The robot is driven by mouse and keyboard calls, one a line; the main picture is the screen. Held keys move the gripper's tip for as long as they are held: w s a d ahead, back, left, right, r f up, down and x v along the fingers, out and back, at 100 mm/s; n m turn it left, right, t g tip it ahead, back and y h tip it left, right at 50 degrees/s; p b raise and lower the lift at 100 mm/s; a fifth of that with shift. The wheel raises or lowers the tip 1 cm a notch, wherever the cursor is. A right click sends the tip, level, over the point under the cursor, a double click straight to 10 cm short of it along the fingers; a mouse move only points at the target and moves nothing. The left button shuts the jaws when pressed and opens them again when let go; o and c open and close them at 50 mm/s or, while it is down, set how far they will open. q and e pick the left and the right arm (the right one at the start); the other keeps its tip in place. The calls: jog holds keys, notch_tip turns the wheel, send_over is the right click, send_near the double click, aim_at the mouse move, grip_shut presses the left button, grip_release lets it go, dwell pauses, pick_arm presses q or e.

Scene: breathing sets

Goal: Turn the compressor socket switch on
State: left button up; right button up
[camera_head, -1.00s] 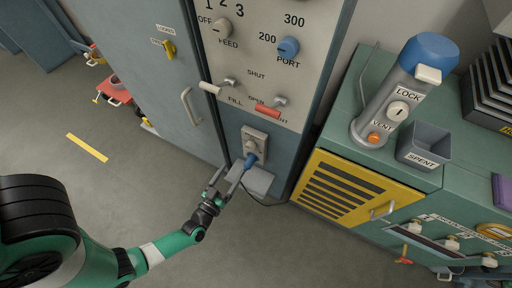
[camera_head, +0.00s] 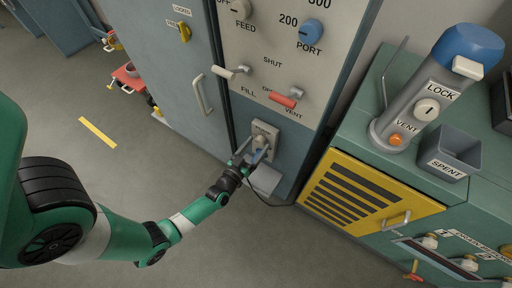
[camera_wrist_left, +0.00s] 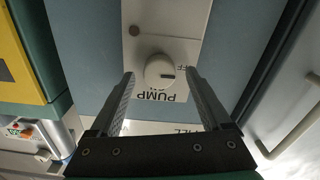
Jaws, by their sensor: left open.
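The compressor socket is a pale plate (camera_head: 266,129) on the lower front of the blue-grey cabinet, with a round switch knob (camera_head: 259,140) on it. My left gripper (camera_head: 254,148) is open right in front of the socket. In the left wrist view the white knob (camera_wrist_left: 160,70) sits between the two spread fingers, with clear gaps on both sides. The plate there reads "PUMP" upside down, with part of "OFF" and "ON" beside the knob. My right gripper is not in view.
A grey step (camera_head: 264,180) juts out under the socket, and a dark cable runs beside it. The red lever (camera_head: 283,100) and white lever (camera_head: 225,72) stick out above. A yellow vented door (camera_head: 365,195) is to the right. The floor at left is open.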

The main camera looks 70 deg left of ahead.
pick_arm(q)
grip_shut()
dwell(0.4)
jog(key=shift+m, duration=0.3)
jog(key=shift+r+m+p, duration=0.1)
jog(key=shift+m+p, duration=0.8)
jog(key=shift+m, duration=0.3)
jog(key=m+p, duration=0.1)
jog(key=m, duration=0.3)
jog(key=shift+d+m+p, duration=0.1)
jog(key=shift+m+p, duration=0.2)
jog(key=m+p, duration=0.1)
jog(key=m, duration=0.9)
jog(key=shift+f+p, duration=0.2)
jog(key=shift+p, duration=0.1)
jog(key=shift+m, duration=0.3)
